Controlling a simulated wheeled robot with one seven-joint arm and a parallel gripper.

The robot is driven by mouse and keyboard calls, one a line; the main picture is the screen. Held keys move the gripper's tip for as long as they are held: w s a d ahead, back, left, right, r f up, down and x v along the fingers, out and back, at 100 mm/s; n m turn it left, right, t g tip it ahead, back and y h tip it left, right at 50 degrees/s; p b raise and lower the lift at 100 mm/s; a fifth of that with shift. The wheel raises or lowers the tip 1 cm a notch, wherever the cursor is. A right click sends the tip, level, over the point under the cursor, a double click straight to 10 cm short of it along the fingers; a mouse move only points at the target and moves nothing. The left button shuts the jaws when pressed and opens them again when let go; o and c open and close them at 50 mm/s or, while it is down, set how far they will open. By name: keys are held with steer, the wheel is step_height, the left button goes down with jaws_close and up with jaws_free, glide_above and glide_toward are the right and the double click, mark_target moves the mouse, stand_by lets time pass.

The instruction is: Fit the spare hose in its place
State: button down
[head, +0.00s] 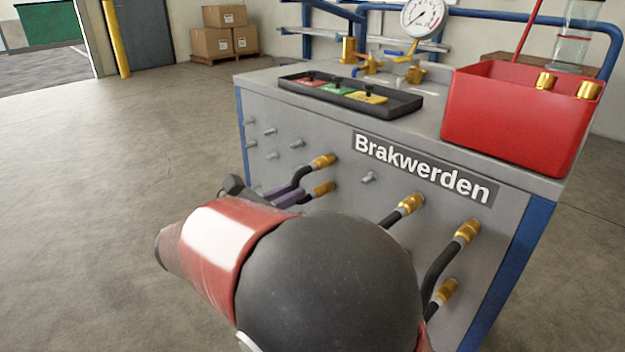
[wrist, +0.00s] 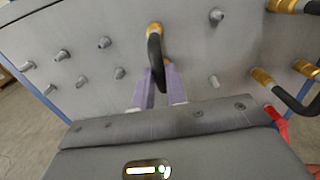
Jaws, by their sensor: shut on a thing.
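My gripper (wrist: 156,88), with purple fingers, is shut on a black hose (wrist: 154,50) in front of the grey panel. The hose's brass end (wrist: 154,30) is at the panel in the wrist view. In the head view the fingers (head: 283,197) are beside two brass ends, an upper one (head: 323,160) and a lower one (head: 323,188), with black hose curving from them. My arm partly hides this area. I cannot tell whether either end is fully seated. Two brass ends (head: 545,80) also show in the red bin; I cannot tell which hose is the spare.
The panel (head: 262,100) carries several bare nipples (head: 270,131) to the left and a bare one (head: 368,177) to the right. Other black hoses with brass ends (head: 467,232) sit further right. The red bin (head: 510,125), a black tray (head: 375,108) and a gauge (head: 422,18) stand on top.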

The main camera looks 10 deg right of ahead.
steer(key=shift+a, duration=0.1)
steer(key=shift+p+v, duration=1.35)
steer(key=shift+v, duration=1.1)
steer(key=shift+s, duration=0.1)
steer(key=p+v, duration=0.2)
steer(key=v, duration=0.4)
steer(key=shift+p, duration=0.3)
